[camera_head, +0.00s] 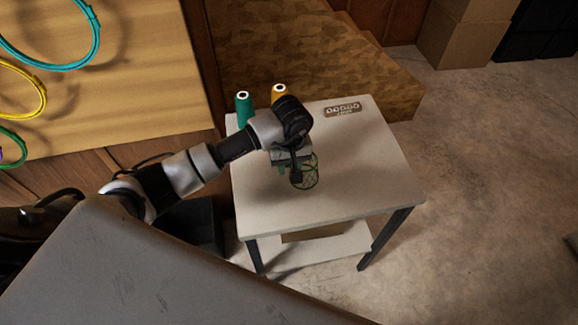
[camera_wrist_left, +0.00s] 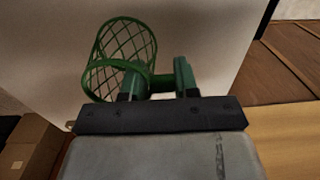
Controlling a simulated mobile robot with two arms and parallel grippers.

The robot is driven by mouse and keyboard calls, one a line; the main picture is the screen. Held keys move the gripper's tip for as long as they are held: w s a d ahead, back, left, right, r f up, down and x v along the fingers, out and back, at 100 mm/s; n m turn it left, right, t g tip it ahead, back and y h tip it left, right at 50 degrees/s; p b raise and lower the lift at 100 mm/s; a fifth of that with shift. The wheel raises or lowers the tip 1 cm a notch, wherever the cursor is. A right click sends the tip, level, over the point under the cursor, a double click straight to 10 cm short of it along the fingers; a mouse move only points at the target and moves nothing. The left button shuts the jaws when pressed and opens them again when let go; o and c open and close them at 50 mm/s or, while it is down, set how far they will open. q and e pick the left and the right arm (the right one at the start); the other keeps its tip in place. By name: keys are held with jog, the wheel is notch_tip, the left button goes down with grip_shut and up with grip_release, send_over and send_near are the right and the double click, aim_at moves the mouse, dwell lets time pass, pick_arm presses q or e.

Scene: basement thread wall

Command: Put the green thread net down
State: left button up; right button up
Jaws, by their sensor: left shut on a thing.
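The green thread net (camera_head: 311,172) is an open mesh cylinder with a thick rim. In the head view it shows over the white table (camera_head: 375,180), partly hidden by my left gripper (camera_head: 293,174). In the left wrist view the net (camera_wrist_left: 122,43) is at upper left, and its rim passes between the fingers of my left gripper (camera_wrist_left: 160,80). The gripper is shut on that rim. I cannot tell whether the net touches the tabletop. My right gripper is not in view.
A green thread cone (camera_head: 243,109) and an orange one (camera_head: 279,93) stand at the table's back left. A small grey plate with round marks (camera_head: 342,109) lies at the back. The table's right and front are clear. Coloured hoops (camera_head: 62,62) hang on the wooden wall panel.

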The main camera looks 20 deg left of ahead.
pick_arm(q)
notch_tip(320, 180, down, 2)
jog(key=shift+f, duration=0.1)
jog(key=shift+f, duration=0.1)
jog(key=o, duration=0.4)
jog(key=shift+f, duration=0.1)
jog(key=o, duration=0.5)
